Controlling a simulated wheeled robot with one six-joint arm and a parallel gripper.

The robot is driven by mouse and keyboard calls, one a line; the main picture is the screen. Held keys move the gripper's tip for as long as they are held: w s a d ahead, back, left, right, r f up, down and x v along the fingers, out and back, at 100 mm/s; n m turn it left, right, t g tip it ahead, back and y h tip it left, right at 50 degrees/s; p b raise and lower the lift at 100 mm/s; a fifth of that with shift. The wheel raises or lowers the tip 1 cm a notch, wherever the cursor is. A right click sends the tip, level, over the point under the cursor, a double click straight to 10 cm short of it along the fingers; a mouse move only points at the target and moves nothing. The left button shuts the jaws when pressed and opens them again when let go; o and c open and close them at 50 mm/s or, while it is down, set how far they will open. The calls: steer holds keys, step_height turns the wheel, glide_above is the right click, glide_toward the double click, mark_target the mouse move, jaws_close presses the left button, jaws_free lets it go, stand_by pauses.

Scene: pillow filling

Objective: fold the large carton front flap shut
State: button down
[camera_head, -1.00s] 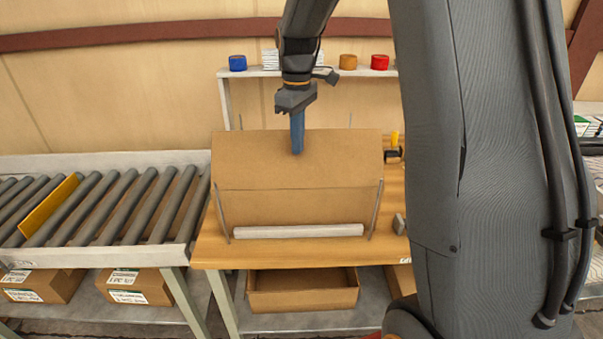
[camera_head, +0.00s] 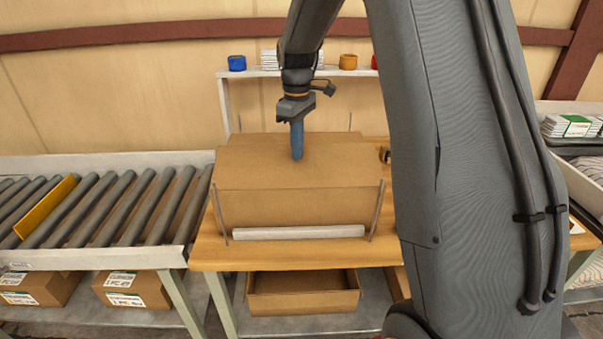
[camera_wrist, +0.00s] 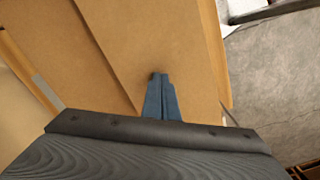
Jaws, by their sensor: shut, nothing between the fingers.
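The large carton (camera_head: 295,207) stands on the wooden bench, held among thin upright rods with a white bar along its front foot. Its front flap (camera_head: 255,168) lies nearly flat over the top of the carton. My gripper (camera_head: 297,155) is shut and empty, its blue fingers pointing down with the tips on or just above the flap. In the wrist view, the blue fingertips (camera_wrist: 159,78) are together against the brown cardboard (camera_wrist: 150,35). Whether the flap lies fully level, and the other flaps beneath it, cannot be told.
A roller conveyor (camera_head: 100,205) with a yellow divider (camera_head: 47,208) stands on the left. A shelf behind holds a blue roll (camera_head: 237,63) and an orange roll (camera_head: 348,62). An open carton (camera_head: 303,297) sits under the bench (camera_head: 215,252). My arm hides the bench's right side.

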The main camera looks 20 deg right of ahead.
steer(key=shift+f, duration=0.15)
steer(key=shift+f+b, duration=0.45)
steer(key=shift+f, duration=1.1)
step_height(320, 180, up, 9)
steer(key=p, duration=0.6)
steer(key=shift+r, duration=0.1)
steer(key=shift+s, duration=0.1)
